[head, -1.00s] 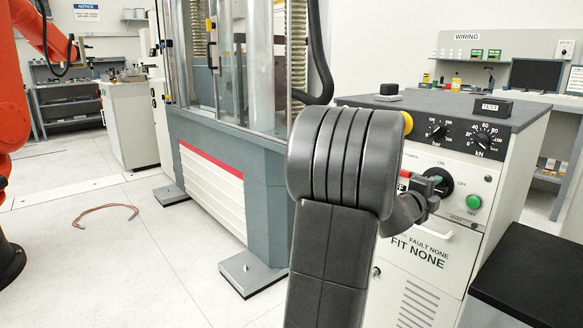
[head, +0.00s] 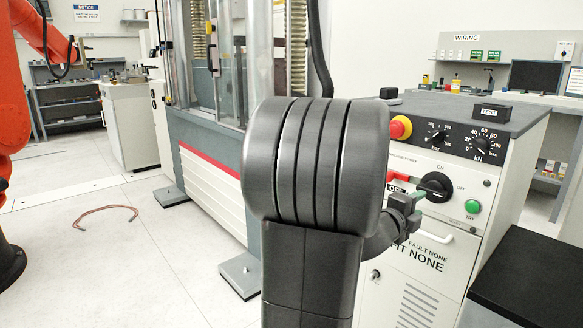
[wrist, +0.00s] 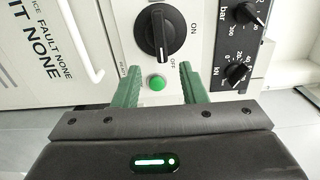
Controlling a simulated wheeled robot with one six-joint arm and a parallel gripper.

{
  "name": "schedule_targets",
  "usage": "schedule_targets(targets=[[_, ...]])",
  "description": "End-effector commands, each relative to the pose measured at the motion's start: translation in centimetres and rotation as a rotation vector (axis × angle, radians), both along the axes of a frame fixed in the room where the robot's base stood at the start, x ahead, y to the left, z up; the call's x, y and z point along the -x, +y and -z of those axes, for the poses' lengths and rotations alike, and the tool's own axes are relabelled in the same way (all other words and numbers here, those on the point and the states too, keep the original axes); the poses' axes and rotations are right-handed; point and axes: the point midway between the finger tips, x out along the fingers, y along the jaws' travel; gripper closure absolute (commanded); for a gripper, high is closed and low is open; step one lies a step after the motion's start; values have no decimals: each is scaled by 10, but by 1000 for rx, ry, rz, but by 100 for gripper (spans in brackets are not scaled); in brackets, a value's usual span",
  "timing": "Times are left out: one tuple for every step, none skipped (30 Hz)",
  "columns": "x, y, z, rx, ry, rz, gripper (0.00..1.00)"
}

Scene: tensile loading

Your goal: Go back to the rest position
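My gripper (wrist: 159,92) shows in the wrist view with its two green fingers apart and nothing between them. It faces the control panel of the white cabinet, with the green button (wrist: 156,83) seen in the gap. In the head view my gripper (head: 412,206) is small and partly hidden by my arm, in front of the panel. The black rotary switch (head: 436,187) with ON and OFF marks is just beyond it, and also shows in the wrist view (wrist: 160,35). The green button (head: 472,206) is to the right of the gripper.
A red and yellow emergency stop (head: 400,127) and two black knobs sit on the panel. The testing machine (head: 215,150) stands behind my arm. A black surface (head: 535,270) is at lower right. A reddish cable (head: 107,213) lies on the floor, with clear floor around it.

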Motion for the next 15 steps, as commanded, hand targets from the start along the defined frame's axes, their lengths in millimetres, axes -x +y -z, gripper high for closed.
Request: schedule_targets(targets=[[-7, -9, 2, 0, -1, 4, 62], [-11, -14, 2, 0, 0, 3, 62], [-16, -20, 2, 0, -1, 3, 62], [-20, -25, 2, 1, -1, 3, 62], [-24, -29, 2, 1, -1, 3, 62], [-29, -36, 2, 1, -1, 3, 62], [-33, -40, 1, 2, -1, 2, 62], [-37, -45, 2, 0, 0, 2, 62], [-42, -51, 1, 1, -1, 3, 62], [-46, -56, 1, 1, -2, 2, 62], [-50, -60, 2, 1, -1, 1, 62], [-55, -66, 1, 2, -1, 2, 62], [-59, -71, 1, 1, -1, 2, 62], [-62, -74, 0, 5, 5, 1, 62], [-61, -71, -6, 33, 40, -1, 62]])
